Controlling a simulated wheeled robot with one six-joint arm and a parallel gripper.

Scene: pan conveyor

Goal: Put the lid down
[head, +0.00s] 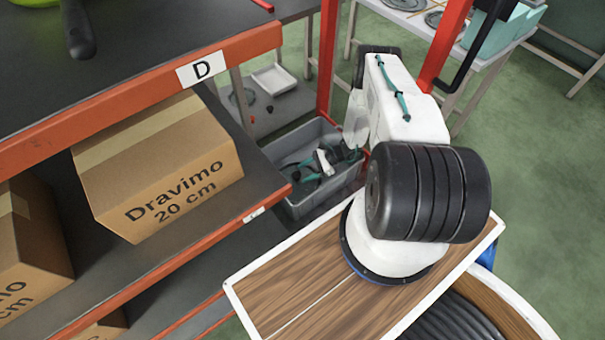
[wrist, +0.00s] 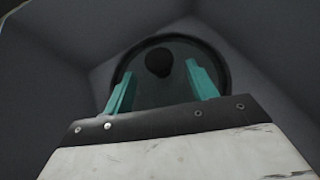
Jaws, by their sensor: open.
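The lid (wrist: 165,97) is a round dark glass disc with a black rim and a black knob (wrist: 158,62). In the wrist view it lies flat at the bottom of a grey bin (wrist: 60,60). My gripper (wrist: 160,72) is open, its two teal fingers apart, with the knob showing between and beyond them. I see gaps on both sides of the knob. In the head view my gripper (head: 325,165) is down inside the grey bin (head: 322,202), and the lid is mostly hidden there.
A shelf marked D (head: 201,69) with cardboard boxes (head: 160,170) stands left of the bin. A red post (head: 328,60) rises behind the bin. My wooden deck (head: 300,300) lies in front. A table with pan-like discs (head: 405,4) stands at the back right.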

